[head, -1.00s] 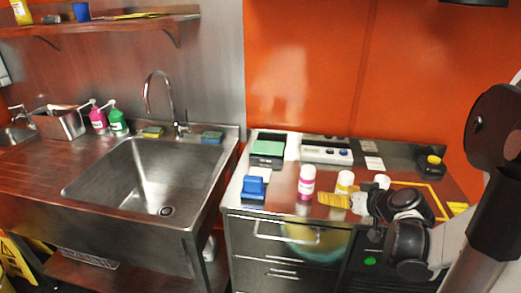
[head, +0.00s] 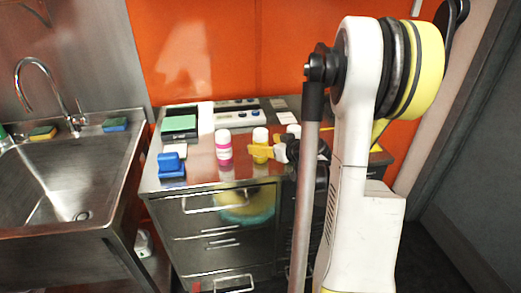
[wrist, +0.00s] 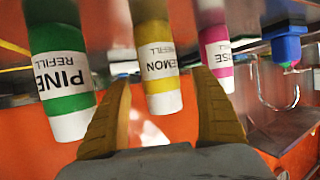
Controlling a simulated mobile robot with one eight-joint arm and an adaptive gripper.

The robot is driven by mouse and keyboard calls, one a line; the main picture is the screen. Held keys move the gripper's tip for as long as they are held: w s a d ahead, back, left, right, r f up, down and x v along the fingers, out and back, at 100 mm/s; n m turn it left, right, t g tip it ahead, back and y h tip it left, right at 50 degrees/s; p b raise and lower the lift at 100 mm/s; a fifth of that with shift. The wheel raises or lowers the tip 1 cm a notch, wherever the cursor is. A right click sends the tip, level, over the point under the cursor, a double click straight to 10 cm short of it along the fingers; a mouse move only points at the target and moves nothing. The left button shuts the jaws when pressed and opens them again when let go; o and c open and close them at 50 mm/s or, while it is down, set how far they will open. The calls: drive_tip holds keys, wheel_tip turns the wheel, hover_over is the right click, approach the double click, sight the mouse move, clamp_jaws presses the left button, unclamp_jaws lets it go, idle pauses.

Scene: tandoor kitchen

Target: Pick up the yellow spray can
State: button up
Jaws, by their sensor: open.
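The yellow can (head: 260,137), labelled "LEMON REFILL" with a white cap, stands upright on the steel counter, partly behind my gripper (head: 254,149). In the wrist view, which looks upside down, the yellow can (wrist: 156,35) is between the two yellow fingers of my gripper (wrist: 161,80). The fingers are open, with a visible gap on each side of the can. A green can (wrist: 62,65), labelled "PINE REFILL", is beside the left finger. A pink can (wrist: 215,45) is beyond the right finger. It also stands left of the yellow can in the head view (head: 224,150).
A blue object (head: 171,166) sits at the counter's front left. A green-topped device (head: 179,125) and a grey device (head: 237,115) stand behind. The sink (head: 55,175) is at left. My arm hides the counter's right part.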

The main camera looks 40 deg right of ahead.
drive_tip(key=x, duration=0.2)
drive_tip(key=shift+w+f, duration=0.1)
drive_tip(key=shift+w, duration=0.2)
drive_tip(key=c, duration=1.4)
drive_tip(key=shift+c, duration=0.2)
